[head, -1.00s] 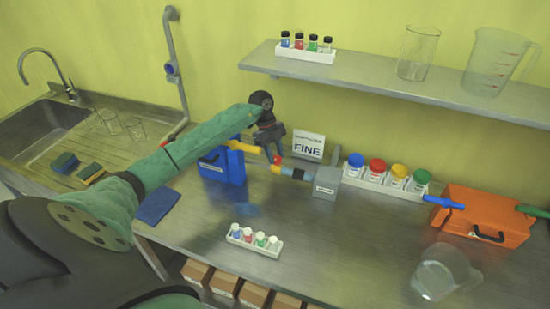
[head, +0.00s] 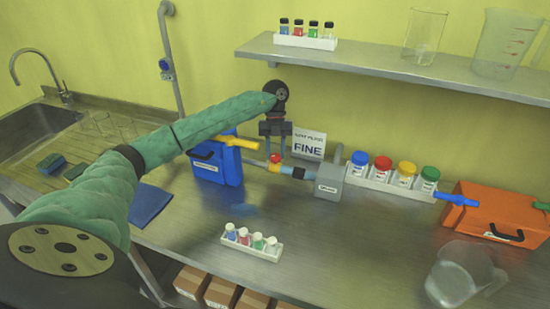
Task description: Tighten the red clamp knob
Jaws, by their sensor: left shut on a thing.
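The red clamp knob (head: 275,158) sits on a pipe joint with an orange-yellow piece, between the blue box (head: 215,163) and the grey block (head: 329,184). My left gripper (head: 276,153) points down from above with its two fingers around the red knob, shut on it. The fingers partly hide the knob. My right gripper is not in view.
A sign reading FINE (head: 309,146) stands just behind. A rack of colour-capped jars (head: 384,184), an orange box (head: 487,212) and a clear jug (head: 458,275) are to the right. A vial rack (head: 251,246) stands in front. A shelf (head: 400,69) hangs above.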

